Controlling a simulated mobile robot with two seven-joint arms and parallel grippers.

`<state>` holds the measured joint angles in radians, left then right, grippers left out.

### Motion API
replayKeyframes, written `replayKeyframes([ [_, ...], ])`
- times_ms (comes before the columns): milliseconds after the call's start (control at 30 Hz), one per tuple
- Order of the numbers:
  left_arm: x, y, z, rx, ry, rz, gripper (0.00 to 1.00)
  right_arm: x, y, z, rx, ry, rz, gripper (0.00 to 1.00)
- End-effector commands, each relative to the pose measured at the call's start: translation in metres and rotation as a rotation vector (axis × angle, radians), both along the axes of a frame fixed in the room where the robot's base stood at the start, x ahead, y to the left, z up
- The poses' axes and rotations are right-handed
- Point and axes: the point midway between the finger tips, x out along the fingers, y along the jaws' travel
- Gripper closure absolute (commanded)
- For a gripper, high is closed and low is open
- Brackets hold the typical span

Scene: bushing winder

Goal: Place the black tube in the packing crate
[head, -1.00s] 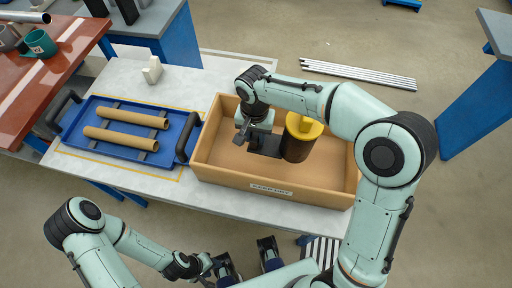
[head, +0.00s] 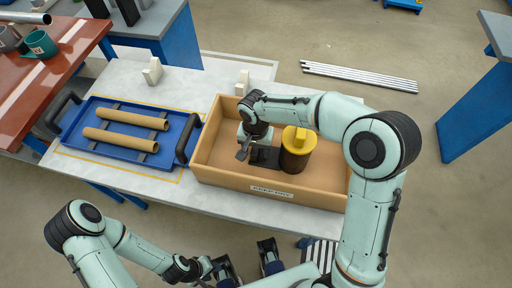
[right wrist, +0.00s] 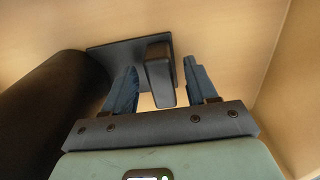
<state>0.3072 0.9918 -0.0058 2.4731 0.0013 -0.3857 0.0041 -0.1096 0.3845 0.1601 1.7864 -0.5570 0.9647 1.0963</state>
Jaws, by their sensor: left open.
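The black tube (head: 295,160), a dark upright cylinder with a yellow cap, stands inside the wooden packing crate (head: 245,188). A flat black piece with a raised post (right wrist: 160,72) is beside it; I cannot tell if it is joined to the tube. My right gripper (head: 255,150) is in the crate left of the tube. In the right wrist view its fingers (right wrist: 162,85) stand apart on either side of the post, with gaps showing. The tube fills the left of that view. My left gripper (head: 247,257) is open and empty, low in front of the table.
A blue tray (head: 112,153) with two tan tubes (head: 125,128) lies left of the crate. White blocks (head: 152,71) stand behind. The crate's right part is partly hidden by my right arm. Metal bars (head: 360,76) lie on the floor beyond.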

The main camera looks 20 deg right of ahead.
Motion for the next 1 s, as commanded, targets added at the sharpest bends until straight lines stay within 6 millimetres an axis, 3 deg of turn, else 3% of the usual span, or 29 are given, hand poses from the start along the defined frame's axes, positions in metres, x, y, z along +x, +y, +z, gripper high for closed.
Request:
replayKeyframes([
  [267,0.0,0.0,0.001,0.0,0.0,0.0,0.57,0.001,0.0,0.006,0.0,-0.001,0.0,0.43],
  [700,0.003,0.0,0.012,0.0,-0.004,0.0,0.57,0.001,0.001,0.091,0.002,-0.005,0.0,0.43],
  [1000,0.004,0.0,0.016,0.0,-0.006,0.0,0.57,0.001,0.002,0.12,0.0,-0.001,0.001,0.43],
])
